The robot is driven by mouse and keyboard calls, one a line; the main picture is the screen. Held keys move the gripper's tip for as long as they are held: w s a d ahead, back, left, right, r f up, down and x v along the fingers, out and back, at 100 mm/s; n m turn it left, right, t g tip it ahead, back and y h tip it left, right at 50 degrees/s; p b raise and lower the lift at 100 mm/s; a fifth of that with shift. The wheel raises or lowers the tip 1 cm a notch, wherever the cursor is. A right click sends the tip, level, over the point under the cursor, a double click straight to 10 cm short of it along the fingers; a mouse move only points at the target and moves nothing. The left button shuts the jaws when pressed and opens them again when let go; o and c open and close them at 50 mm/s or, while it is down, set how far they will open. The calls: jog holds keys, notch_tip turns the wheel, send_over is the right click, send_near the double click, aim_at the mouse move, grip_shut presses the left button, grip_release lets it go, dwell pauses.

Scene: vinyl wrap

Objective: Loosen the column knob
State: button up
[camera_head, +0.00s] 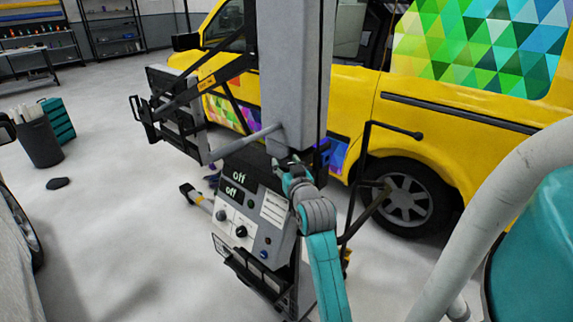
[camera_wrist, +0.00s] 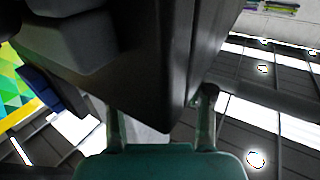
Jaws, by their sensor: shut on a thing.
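A machine with a tall grey column (camera_head: 292,70) stands in front of a yellow van. My gripper (camera_head: 287,168) is at the lower front of the column, in the dark collar at its foot, just above the control box (camera_head: 240,212). It is shut on the column knob, which my fingers mostly hide in the head view. In the wrist view my two fingers (camera_wrist: 163,108) reach up on either side of a dark, blocky part of the machine (camera_wrist: 140,65). The knob itself is too dark there to make out clearly.
The control box shows two "off" displays and several small knobs. A horizontal rod (camera_head: 245,142) and black arms (camera_head: 185,100) extend left from the column. The yellow van (camera_head: 350,95) is close behind. A black bin (camera_head: 40,143) stands far left; the floor between is mostly clear.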

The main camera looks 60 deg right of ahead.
jog(key=shift+n+t+y, duration=0.6)
jog(key=shift+y, duration=0.1)
jog(key=shift+n+t+y, duration=0.4)
jog(key=shift+y, duration=0.1)
jog(key=o, duration=1.2)
jog(key=v, duration=1.2)
